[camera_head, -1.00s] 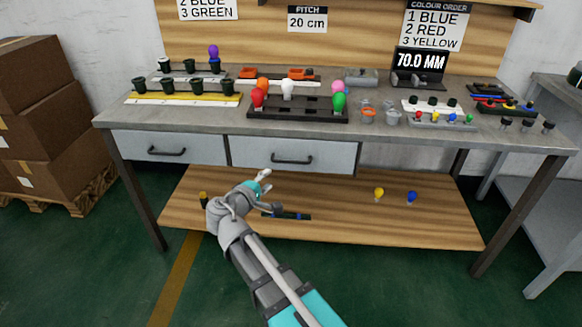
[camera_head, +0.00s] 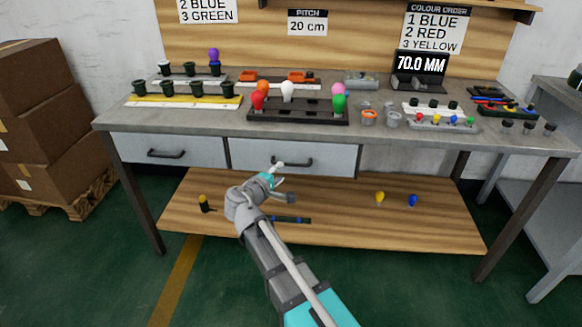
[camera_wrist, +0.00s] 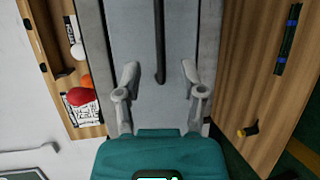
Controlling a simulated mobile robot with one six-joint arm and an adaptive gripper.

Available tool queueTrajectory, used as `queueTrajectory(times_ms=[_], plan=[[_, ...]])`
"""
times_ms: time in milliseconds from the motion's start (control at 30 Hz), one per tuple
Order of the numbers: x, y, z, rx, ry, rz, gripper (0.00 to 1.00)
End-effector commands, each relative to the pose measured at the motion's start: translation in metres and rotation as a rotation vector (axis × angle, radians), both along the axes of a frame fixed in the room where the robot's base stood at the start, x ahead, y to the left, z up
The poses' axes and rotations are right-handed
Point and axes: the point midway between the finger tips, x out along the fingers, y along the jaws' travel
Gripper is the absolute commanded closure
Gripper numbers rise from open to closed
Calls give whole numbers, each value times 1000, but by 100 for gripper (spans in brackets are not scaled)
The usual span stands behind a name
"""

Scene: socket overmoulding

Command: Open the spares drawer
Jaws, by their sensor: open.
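Two grey drawers sit under the bench top, and no label shows which holds spares. The left drawer (camera_head: 168,150) and the right drawer (camera_head: 250,152) both look shut. The right drawer has a dark bar handle (camera_head: 300,162). My gripper (camera_head: 284,181) is open and empty in front of the right drawer, near its handle and partly overlapping it in view. In the wrist view, a dark handle (camera_wrist: 159,40) runs up the grey drawer front (camera_wrist: 128,30), its near end between the open fingers (camera_wrist: 158,78). The fingers do not visibly touch it.
The bench top (camera_head: 215,118) holds racks, bulbs and sockets. Cardboard boxes (camera_head: 50,130) stand at left.

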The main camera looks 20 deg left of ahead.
Motion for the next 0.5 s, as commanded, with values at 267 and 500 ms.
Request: queueTrajectory(times_ms=[267, 500], plan=[[43, -6, -10, 1, 1, -1, 49], [65, -10, -13, 1, 1, 0, 49]])
